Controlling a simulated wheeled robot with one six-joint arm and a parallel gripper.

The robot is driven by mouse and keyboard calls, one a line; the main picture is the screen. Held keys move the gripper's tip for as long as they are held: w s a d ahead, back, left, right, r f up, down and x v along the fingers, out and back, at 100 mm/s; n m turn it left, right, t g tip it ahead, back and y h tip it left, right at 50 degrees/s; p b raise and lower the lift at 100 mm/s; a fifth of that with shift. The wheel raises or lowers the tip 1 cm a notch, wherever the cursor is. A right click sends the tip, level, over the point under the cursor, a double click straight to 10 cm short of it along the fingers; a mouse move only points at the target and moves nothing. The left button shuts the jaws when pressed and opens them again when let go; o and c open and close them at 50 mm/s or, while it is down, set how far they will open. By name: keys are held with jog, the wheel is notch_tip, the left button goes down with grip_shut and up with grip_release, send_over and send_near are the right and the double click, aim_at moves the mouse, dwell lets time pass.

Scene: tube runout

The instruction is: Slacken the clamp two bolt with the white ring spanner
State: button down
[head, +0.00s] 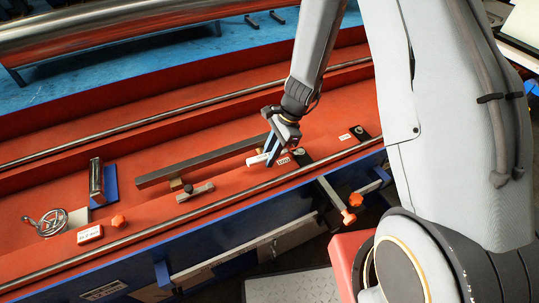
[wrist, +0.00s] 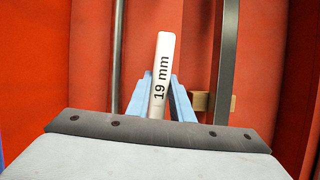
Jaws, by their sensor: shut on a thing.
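The white ring spanner (head: 257,159) is in my gripper (head: 269,153), above the red bed in the head view. In the wrist view the spanner (wrist: 161,75) reads "19 mm" and stands between the two blue fingers (wrist: 160,100), which are shut on it. Its ring end cannot be made out. A small black plate (head: 303,157) lies on the bed just right of my gripper, with a white label (head: 283,161) beside it. A second black plate (head: 361,133) with its own label lies farther right. I cannot tell which is clamp two, and no bolt head is clear. The spanner appears apart from both plates.
A long dark bar (head: 200,162) runs left of my gripper, with a grey block (head: 195,193) beside it. A handwheel (head: 52,222), a small white readout (head: 90,235) and an orange knob (head: 118,221) are at the left. A steel rail (head: 190,216) runs along the near edge.

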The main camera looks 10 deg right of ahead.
jog(key=shift+w+r+p, duration=0.1)
jog(key=shift+r+p, duration=0.15)
jog(key=shift+p, duration=0.4)
jog(key=shift+r+p, duration=0.6)
dwell(0.5)
jog(key=shift+r+p, duration=2.1)
jog(key=shift+r, duration=0.35)
